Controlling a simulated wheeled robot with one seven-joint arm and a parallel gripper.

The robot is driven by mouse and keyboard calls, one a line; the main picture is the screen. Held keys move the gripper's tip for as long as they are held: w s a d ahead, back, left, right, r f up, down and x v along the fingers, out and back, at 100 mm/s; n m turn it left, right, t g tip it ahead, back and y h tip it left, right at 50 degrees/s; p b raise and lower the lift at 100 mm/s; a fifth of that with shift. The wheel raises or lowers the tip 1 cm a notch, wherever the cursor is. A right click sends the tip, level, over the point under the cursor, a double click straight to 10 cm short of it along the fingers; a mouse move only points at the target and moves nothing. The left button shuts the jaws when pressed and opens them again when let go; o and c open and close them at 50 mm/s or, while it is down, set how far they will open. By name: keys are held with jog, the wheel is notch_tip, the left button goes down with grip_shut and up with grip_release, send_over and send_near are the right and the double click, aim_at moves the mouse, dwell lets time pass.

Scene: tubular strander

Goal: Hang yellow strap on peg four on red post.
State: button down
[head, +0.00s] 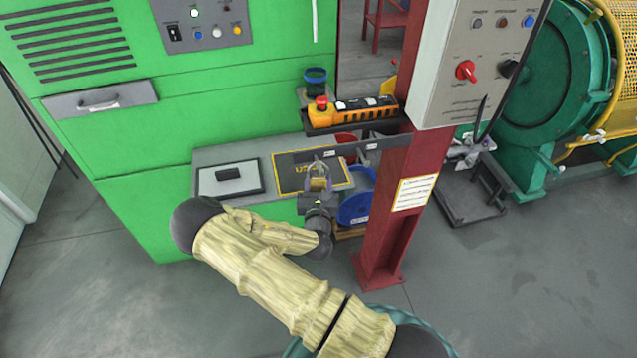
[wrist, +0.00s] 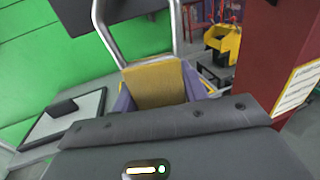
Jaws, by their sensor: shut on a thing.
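My gripper (head: 318,190) is shut on the yellow strap (head: 319,184), left of the red post (head: 400,200) and in front of the green cabinet. In the wrist view the strap (wrist: 156,84) is a flat yellow band between purple fingertips, with a grey metal loop (wrist: 177,25) standing beyond it. A dark rail (head: 375,145) with small white labels reaches left from the post, just above and behind my gripper. Its pegs are too small to tell apart, so I cannot pick out peg four. I cannot tell whether the loop touches the rail.
A shelf on the post carries an orange control box (head: 352,110) with a red button. A grey control panel (head: 462,75) hangs on the post's right.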

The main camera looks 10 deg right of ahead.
jog(key=c, duration=0.7)
grip_release()
jog(key=shift+s+a, duration=0.1)
jog(key=shift+s, duration=0.4)
jog(key=v, duration=1.6)
jog(key=shift+s+p, duration=0.15)
jog(key=shift+p, duration=0.25)
